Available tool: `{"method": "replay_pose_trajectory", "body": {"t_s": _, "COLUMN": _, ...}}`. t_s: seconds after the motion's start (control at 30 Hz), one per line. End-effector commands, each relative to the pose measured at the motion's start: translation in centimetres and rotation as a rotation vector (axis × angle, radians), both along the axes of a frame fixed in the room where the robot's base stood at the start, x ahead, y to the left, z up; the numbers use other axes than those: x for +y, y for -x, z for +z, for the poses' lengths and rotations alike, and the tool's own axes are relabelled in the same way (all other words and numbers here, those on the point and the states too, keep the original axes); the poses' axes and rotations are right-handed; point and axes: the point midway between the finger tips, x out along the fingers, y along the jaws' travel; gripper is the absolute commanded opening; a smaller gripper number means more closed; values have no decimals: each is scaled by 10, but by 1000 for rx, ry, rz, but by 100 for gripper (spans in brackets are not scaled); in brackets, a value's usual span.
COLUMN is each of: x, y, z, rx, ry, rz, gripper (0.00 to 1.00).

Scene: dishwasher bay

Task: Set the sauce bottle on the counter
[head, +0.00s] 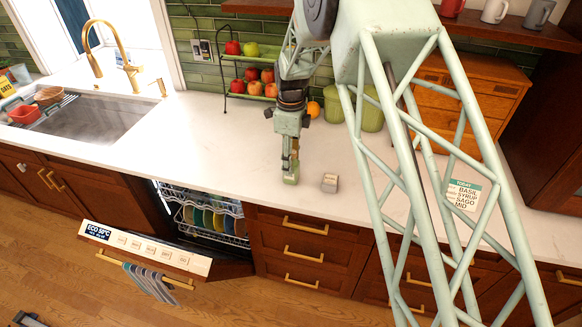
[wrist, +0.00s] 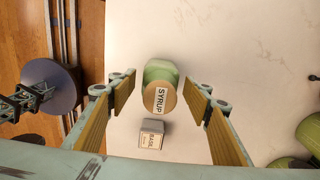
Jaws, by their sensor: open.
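A green bottle (wrist: 158,70) with a round tan cap marked SYRUP (wrist: 160,100) is on the white counter (head: 225,155); no label reading "sauce" shows. In the wrist view it lies between the two fingers of my gripper (wrist: 163,88), with clear gaps on both sides. My gripper (head: 291,160) is open and points down over the counter in the head view. There the gripper hides most of the bottle, and only a bit of green (head: 291,180) shows below the fingers.
A small grey jar marked BASIL (head: 329,183) stands close to the bottle; it also shows in the wrist view (wrist: 152,134). The dishwasher (head: 145,250) is ajar below the counter edge. A fruit rack (head: 250,72) and green canisters (head: 369,112) stand behind. Counter left of my gripper is clear.

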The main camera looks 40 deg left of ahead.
Motion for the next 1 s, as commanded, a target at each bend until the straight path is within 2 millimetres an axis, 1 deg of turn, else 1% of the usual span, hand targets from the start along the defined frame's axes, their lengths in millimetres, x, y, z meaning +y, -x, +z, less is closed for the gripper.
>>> {"method": "replay_pose_trajectory", "body": {"t_s": 0.03, "x": 1, "y": 0, "z": 9, "rx": -1, "ry": -2, "rz": 0, "gripper": 46}}
{"method": "replay_pose_trajectory", "body": {"t_s": 0.3, "x": 1, "y": -1, "z": 49, "rx": -2, "ry": -2, "rz": 0, "gripper": 46}}
{"method": "replay_pose_trajectory", "body": {"t_s": 0.5, "x": 1, "y": -1, "z": 72, "rx": -1, "ry": -2, "rz": 0, "gripper": 46}}
{"method": "replay_pose_trajectory", "body": {"t_s": 0.7, "x": 0, "y": 0, "z": 83, "rx": -1, "ry": -1, "rz": 0, "gripper": 46}}
{"method": "replay_pose_trajectory", "body": {"t_s": 1.0, "x": 0, "y": 0, "z": 86, "rx": 0, "ry": 0, "rz": 0, "gripper": 46}}
